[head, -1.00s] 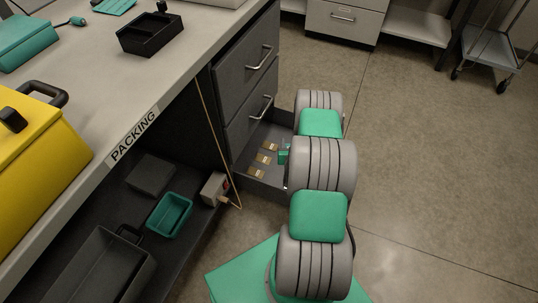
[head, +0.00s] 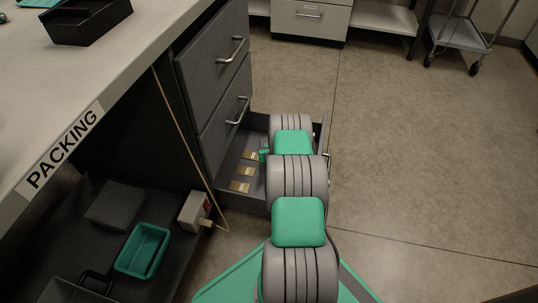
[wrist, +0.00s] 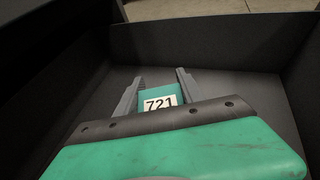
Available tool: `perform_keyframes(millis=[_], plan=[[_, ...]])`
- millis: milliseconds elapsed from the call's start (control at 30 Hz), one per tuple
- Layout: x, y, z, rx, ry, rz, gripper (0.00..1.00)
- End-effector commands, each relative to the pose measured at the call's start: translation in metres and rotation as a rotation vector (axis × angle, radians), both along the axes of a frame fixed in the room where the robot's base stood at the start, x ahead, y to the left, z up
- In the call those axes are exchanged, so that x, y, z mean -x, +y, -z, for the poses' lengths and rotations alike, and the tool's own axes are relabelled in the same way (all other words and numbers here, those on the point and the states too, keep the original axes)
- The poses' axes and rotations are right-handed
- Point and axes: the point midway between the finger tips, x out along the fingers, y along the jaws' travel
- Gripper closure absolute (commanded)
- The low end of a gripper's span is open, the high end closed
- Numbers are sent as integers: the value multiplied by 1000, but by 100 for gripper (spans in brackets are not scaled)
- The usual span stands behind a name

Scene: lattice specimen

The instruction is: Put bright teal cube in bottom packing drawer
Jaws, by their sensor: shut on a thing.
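The bright teal cube (wrist: 157,91) shows between the two grey fingers of my gripper (wrist: 157,92) in the wrist view. A white label reading 721 shows there. My gripper is shut on the cube, inside or just above the dark open bottom packing drawer (wrist: 225,38). In the head view, the drawer (head: 250,193) is pulled out below two shut drawers. A small teal part (head: 264,155) shows beside my arm there, and my arm hides most of the gripper and the drawer's right part. I cannot tell whether the cube touches the drawer floor.
Several tan cards (head: 242,172) lie in the drawer's left part. The packing bench (head: 125,60) stands at left, with a teal bin (head: 142,250) and a grey box with a cord (head: 194,212) below it. The floor at right is clear up to a cart (head: 462,38).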

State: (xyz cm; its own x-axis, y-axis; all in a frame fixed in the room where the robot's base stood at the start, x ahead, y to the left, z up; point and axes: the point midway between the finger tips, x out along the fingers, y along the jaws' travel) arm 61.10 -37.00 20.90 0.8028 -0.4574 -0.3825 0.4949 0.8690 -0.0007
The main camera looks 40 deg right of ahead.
Motion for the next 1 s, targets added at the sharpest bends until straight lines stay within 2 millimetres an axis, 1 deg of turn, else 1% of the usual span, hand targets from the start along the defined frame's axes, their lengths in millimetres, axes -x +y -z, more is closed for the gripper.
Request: perform_keyframes(millis=[33, 100, 167, 267, 300, 400, 433, 667, 833, 867, 1000], plan=[[-5, -6, 18, 1, -1, 1, 95], [-11, -13, 26, 0, -1, 2, 95], [-14, -16, 28, 0, -1, 2, 95], [-18, -22, 38, 1, -1, 3, 95], [-21, -25, 43, 1, -1, 3, 95], [-19, -24, 64, -2, 1, 4, 95], [-19, -24, 68, -2, 1, 4, 95], [-20, -25, 66, 0, -1, 4, 95], [-19, -24, 71, 0, 0, 4, 95], [-19, -24, 70, 0, 0, 4, 53], [-19, -24, 70, 0, 0, 4, 41]])
